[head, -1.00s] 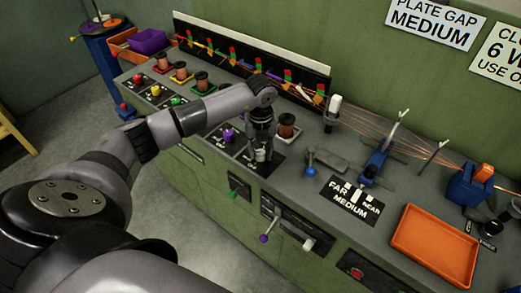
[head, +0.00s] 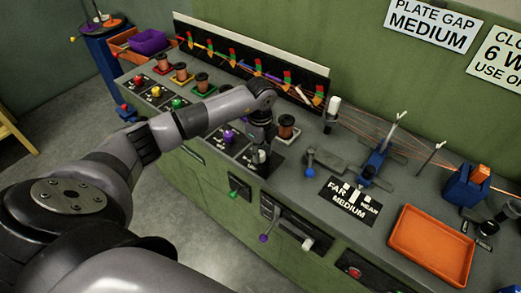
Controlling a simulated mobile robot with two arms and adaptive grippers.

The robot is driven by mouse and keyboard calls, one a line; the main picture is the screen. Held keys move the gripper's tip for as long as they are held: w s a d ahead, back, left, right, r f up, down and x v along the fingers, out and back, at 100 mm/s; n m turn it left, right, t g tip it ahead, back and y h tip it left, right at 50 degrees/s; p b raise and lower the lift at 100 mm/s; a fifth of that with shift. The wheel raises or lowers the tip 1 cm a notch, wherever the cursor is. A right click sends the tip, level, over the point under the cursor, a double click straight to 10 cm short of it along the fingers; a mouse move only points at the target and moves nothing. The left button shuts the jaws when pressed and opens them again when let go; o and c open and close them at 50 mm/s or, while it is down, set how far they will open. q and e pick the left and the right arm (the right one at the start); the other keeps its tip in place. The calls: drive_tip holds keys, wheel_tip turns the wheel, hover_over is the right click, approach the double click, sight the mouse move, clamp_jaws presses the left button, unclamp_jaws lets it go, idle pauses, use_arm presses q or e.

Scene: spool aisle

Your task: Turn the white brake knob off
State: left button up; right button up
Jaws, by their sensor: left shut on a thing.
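The white brake knob (head: 260,156) sits on the dark plate at the right end of the row of coloured knobs on the bench. My left gripper (head: 260,152) points down over it and is shut on it. The fingers hide most of the knob, so I cannot tell which way it points. Beside it on the row are a purple knob (head: 228,136), a green knob (head: 177,102) and a red knob (head: 138,80). My right gripper is not in view.
Copper spools (head: 286,126) stand behind the knobs. To the right are a blue-handled lever (head: 310,157), a blue clamp (head: 374,165) and an orange tray (head: 432,245). Levers with green and purple balls (head: 263,239) stick out of the bench front.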

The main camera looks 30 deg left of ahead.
sight(261, 153)
use_arm(q)
drive_tip(key=shift+r+n, duration=0.1)
drive_tip(key=shift+n, duration=0.5)
drive_tip(key=shift+w, duration=0.1)
drive_tip(key=o, duration=1.2)
wheel_tip(261, 153, up, 12)
drive_tip(key=shift+f, duration=0.1)
